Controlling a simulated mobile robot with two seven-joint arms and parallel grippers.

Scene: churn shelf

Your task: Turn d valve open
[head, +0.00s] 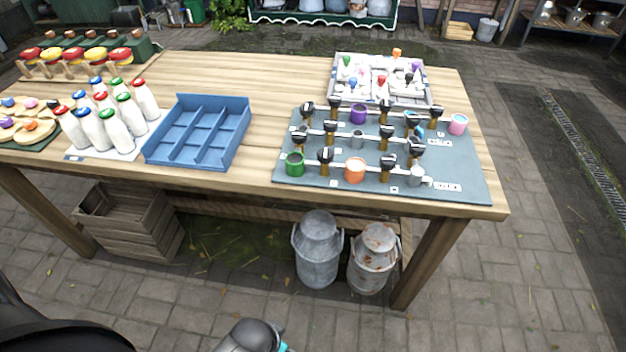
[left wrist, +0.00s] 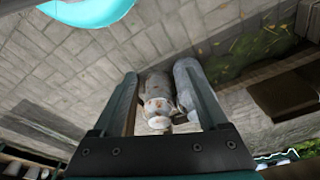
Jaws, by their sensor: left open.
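A dark grey valve board (head: 455,160) lies on the right end of the wooden table in the head view. Several black-handled valves stand on it in rows, with white pipes and small white labels. The label letters are too small to read, so I cannot tell which is the d valve. Coloured cups stand among them: green (head: 294,163), orange (head: 355,169), purple (head: 359,113) and pink (head: 458,124). My left gripper (left wrist: 158,70) is open and empty in the left wrist view, its fingers pointing towards the milk churns, away from the board. My right gripper is not in view.
A grey tray (head: 335,98) of coloured-topped items lies behind the board. A blue divided box (head: 240,140) and several white bottles (head: 115,133) stand to the left. Two metal churns (head: 318,250) (head: 372,260) and a wooden crate (head: 135,230) are below the table.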

